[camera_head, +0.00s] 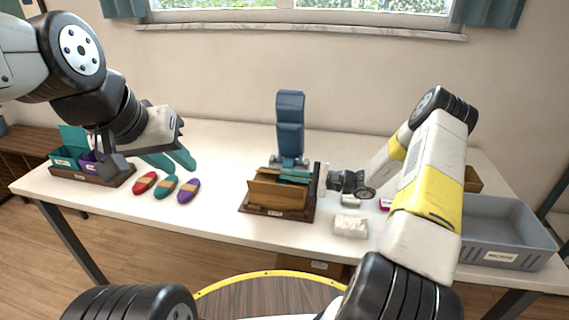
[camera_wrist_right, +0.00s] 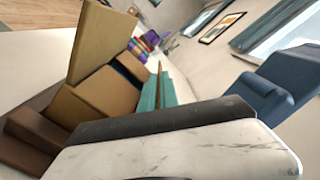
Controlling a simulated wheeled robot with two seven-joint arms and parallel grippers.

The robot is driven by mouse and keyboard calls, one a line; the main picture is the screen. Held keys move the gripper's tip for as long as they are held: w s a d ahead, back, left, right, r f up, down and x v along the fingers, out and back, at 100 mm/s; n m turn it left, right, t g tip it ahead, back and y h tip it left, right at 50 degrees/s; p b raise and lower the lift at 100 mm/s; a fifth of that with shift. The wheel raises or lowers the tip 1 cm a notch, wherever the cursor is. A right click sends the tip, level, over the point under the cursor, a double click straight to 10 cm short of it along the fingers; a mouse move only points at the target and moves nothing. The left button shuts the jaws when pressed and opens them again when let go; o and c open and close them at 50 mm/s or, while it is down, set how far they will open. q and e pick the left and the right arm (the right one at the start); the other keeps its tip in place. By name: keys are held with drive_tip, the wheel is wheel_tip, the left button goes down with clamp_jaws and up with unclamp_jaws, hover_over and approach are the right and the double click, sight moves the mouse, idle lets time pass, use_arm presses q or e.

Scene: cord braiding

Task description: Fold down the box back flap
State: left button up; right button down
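The tan box (camera_head: 278,195) stands on a dark brown base (camera_head: 263,211) near the table's middle; its tan panels also show in the right wrist view (camera_wrist_right: 100,95). My right gripper (camera_head: 295,175) reaches over the back of the box from the right. In the right wrist view its teal fingers (camera_wrist_right: 158,92) lie close on both sides of a thin tan strip, which looks like the back flap (camera_wrist_right: 159,70) seen edge-on and upright. The fingers appear shut on it. My left gripper (camera_head: 181,170) is open and empty above the table at the left.
Red (camera_head: 145,182), teal (camera_head: 166,187) and purple (camera_head: 189,190) cord bundles lie left of the box. A blue upright device (camera_head: 290,125) stands close behind it. A white packet (camera_head: 350,225) and a grey bin (camera_head: 510,225) are to the right. A compartment tray (camera_head: 100,180) stands far left.

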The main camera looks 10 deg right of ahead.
drive_tip(key=shift+f, duration=0.1)
idle(0.4)
drive_tip(key=c, duration=1.6)
unclamp_jaws()
drive_tip(key=shift+s, duration=0.1)
